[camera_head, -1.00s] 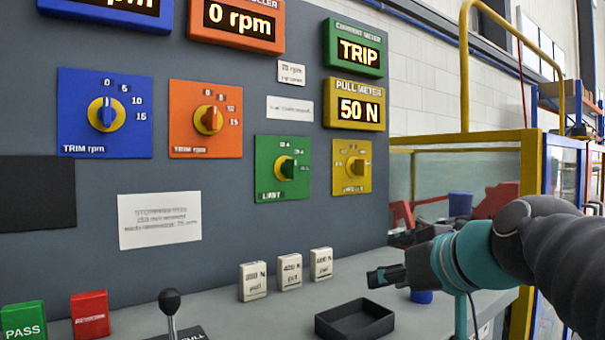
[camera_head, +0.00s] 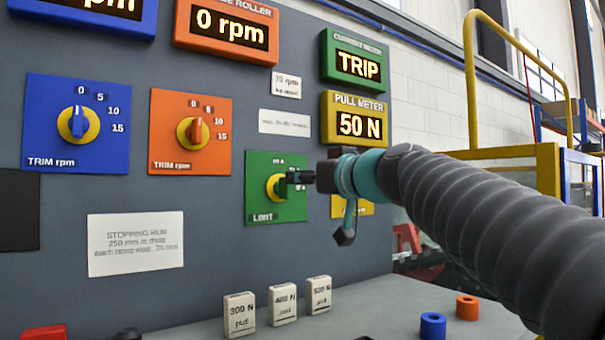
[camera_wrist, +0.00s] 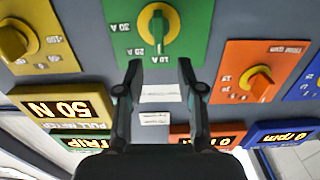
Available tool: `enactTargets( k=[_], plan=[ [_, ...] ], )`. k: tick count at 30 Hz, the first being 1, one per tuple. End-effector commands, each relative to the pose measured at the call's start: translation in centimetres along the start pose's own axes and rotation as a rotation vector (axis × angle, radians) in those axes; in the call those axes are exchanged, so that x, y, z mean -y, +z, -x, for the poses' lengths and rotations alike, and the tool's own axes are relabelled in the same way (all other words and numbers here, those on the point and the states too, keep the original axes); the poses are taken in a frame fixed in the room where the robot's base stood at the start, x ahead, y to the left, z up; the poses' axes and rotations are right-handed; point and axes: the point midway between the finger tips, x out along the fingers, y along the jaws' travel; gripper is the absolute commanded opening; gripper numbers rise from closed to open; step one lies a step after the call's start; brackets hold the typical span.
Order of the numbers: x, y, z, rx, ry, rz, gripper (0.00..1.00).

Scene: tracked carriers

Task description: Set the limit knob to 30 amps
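The limit knob (camera_head: 276,188) is a yellow disc with a green grip bar on a green plate (camera_head: 262,214) marked LIMIT. In the wrist view the knob (camera_wrist: 158,28) shows upside down, with 10 A, 20 A and 30 A marks; its bar appears to lie toward the 10 A side. My gripper (camera_head: 298,178) is in front of the plate's right part and hides some of its marks. In the wrist view my gripper (camera_wrist: 161,68) has its two fingers apart with nothing between them. The knob lies beyond the fingertips, apparently untouched.
The current meter (camera_head: 358,58) reads TRIP and the pull meter (camera_head: 356,117) reads 50 N. An orange trim knob (camera_head: 193,131) is left of the plate; a yellow-plated knob (camera_wrist: 17,42) is its other neighbour. White pull blocks (camera_head: 282,305) stand on the bench below.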

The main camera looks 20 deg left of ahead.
Motion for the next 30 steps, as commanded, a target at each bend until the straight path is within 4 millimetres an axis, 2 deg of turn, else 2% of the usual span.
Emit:
enactTargets(
  k=[1, 6, 12, 24, 25, 29, 30],
  plan=[
    [0.1, -0.2, -1.1, 0.002, -0.002, -0.001, 0.38],
    [-0.1, -0.1, -3.9, 0.002, 0.001, -0.001, 0.38],
    [-0.2, -0.1, -5.9, 0.002, 0.003, 0.000, 0.38],
    [-0.2, 0.0, -6.5, 0.000, 0.004, 0.000, 0.38],
    [-0.2, 0.1, -6.5, 0.001, 0.004, 0.000, 0.33],
    [-0.2, 0.1, -6.5, 0.001, 0.004, 0.000, 0.00],
    [-0.2, 0.1, -6.5, 0.001, 0.004, 0.000, 0.00]
  ],
)
